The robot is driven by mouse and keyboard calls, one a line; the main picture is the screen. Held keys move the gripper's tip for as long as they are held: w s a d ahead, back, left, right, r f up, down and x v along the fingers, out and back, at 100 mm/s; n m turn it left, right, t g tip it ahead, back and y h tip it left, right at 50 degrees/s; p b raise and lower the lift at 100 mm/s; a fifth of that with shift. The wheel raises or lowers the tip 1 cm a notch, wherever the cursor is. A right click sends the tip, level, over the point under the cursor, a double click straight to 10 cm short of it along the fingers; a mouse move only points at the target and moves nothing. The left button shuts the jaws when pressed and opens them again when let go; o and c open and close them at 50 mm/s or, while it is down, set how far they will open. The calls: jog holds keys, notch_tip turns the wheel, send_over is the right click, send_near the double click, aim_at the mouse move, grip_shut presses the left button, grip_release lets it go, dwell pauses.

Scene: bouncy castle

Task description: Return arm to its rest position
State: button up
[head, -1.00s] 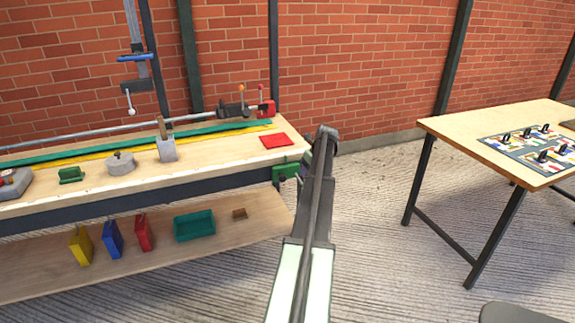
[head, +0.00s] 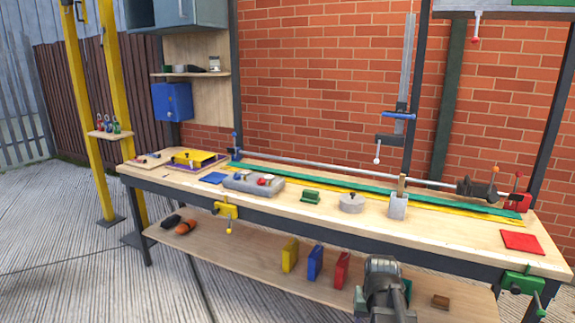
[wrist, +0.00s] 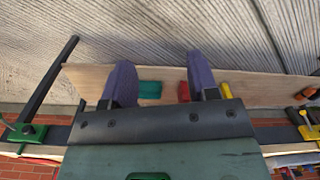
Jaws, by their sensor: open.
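My gripper (wrist: 161,82) is in the wrist view, its two purple fingers spread apart with nothing between them. Beyond the fingers are the bench's lower shelf (wrist: 90,80) and the ribbed floor. In the head view, part of my arm (head: 384,290) shows at the bottom right of centre, in front of the bench's lower shelf. It hides part of a teal bin there. The fingers cannot be made out in the head view.
The workbench (head: 455,235) carries a long rail, grey blocks and a red square (head: 521,241). A green clamp (head: 522,283) and a yellow clamp (head: 226,211) sit on its front edge. Yellow, blue and red cases stand on the lower shelf. Open floor (head: 80,270) lies at left.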

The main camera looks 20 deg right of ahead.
jog(key=s+a+n, duration=0.2)
jog(key=a+n, duration=0.3)
jog(key=a, duration=1.5)
notch_tip(320, 180, up, 13)
jog(key=p, duration=1.3)
jog(key=shift+w+r, duration=0.15)
